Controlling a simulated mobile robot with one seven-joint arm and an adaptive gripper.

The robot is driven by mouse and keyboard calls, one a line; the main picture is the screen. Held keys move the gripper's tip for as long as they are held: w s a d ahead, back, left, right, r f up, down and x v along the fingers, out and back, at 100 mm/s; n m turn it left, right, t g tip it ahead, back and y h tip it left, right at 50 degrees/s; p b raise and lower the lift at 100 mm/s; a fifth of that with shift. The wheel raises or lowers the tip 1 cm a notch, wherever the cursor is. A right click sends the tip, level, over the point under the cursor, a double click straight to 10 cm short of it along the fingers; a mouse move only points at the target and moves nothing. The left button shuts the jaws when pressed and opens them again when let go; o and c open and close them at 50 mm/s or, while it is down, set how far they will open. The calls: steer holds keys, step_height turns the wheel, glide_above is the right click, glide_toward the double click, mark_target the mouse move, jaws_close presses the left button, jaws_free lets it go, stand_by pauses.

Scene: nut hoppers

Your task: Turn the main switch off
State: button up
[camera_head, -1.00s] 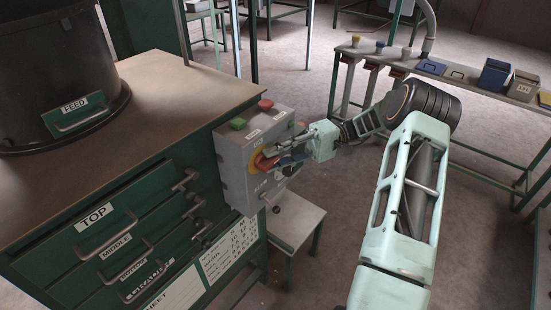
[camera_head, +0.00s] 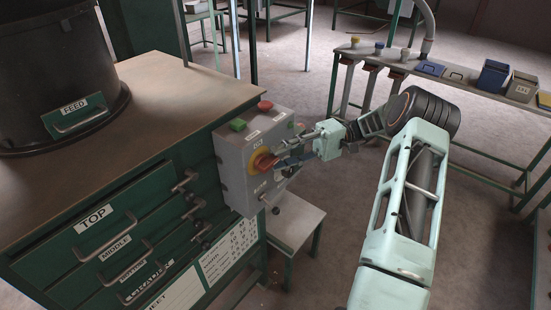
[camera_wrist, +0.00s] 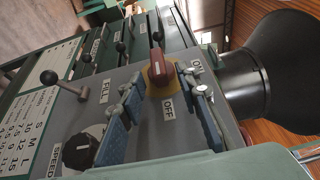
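The main switch is a red rotary handle on a yellow plate (camera_head: 261,161) on the front of a grey control box (camera_head: 233,178). In the wrist view the red handle (camera_wrist: 160,72) stands upright in the picture, its long side in line with the OFF label (camera_wrist: 168,109) below it; the ON label (camera_wrist: 197,68) is to its right. My gripper (camera_head: 283,155) is in front of the box. Its blue fingers (camera_wrist: 160,92) are spread with an empty gap, and the handle shows beyond and between the tips, seemingly apart from them.
The box also carries a green button (camera_head: 237,124), a red button (camera_head: 265,105) and a black speed knob (camera_wrist: 80,151). A lever (camera_wrist: 63,85) sticks out beside the FILL label. A green drawer cabinet (camera_head: 60,262) stands left; a bench (camera_head: 462,80) stands at the back right.

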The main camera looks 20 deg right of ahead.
steer(key=shift+v, duration=2.55)
